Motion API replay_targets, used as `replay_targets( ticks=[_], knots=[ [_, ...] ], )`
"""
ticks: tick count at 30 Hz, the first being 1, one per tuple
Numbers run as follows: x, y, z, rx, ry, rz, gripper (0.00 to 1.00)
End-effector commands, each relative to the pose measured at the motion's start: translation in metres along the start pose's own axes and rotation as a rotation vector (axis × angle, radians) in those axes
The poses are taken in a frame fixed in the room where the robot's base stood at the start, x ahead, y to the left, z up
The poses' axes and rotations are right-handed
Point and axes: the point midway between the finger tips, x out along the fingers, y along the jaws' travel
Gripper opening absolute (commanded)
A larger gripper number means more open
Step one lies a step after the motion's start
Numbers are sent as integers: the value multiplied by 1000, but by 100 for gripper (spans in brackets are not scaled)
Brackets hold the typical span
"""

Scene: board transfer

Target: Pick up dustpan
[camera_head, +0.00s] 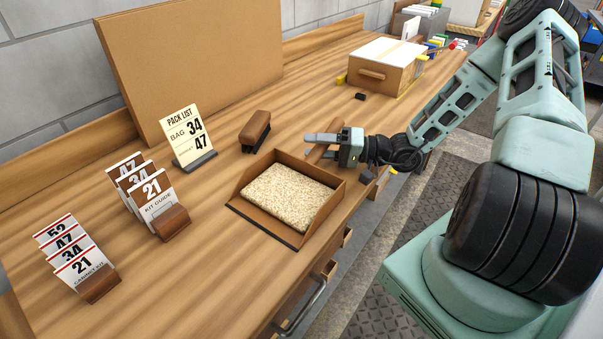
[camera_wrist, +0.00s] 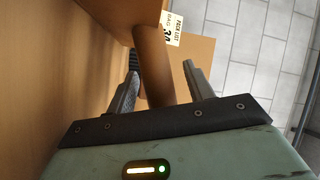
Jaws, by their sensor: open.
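The dustpan (camera_head: 318,174) is a brown open-fronted tray on the wooden workbench. It holds a flat layer of pale, grainy material (camera_head: 288,196). Its round brown handle (camera_head: 318,153) rises at the back right, partly hidden by my gripper (camera_head: 322,146). My gripper is open at the handle. In the wrist view, the handle (camera_wrist: 155,75) runs between the two spread fingers of my gripper (camera_wrist: 162,66), with a gap visible on the right side; contact on the left is unclear.
A brown brush (camera_head: 256,130) lies behind the dustpan. A pack list sign (camera_head: 187,137) and number cards (camera_head: 152,193) stand to the left. A wooden box (camera_head: 386,68) is at the back right. The bench's front edge runs close beside the dustpan.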

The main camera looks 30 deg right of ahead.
Motion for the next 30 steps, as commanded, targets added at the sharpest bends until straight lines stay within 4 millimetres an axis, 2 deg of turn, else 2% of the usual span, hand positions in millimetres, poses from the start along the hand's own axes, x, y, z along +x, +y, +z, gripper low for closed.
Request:
replay_targets(
  ticks=[8, 11, 14, 15, 24, 30],
  knots=[
    [4, 0, 0, 0, 0, 1, 52],
    [4, 0, 0, 0, 0, 1, 30],
    [4, 0, 0, 0, 0, 1, 2],
    [4, 0, 0, 0, 0, 1, 0],
    [4, -2, -1, -1, 0, 0, 0],
    [4, -16, -8, -3, 1, 0, 0]
  ],
)
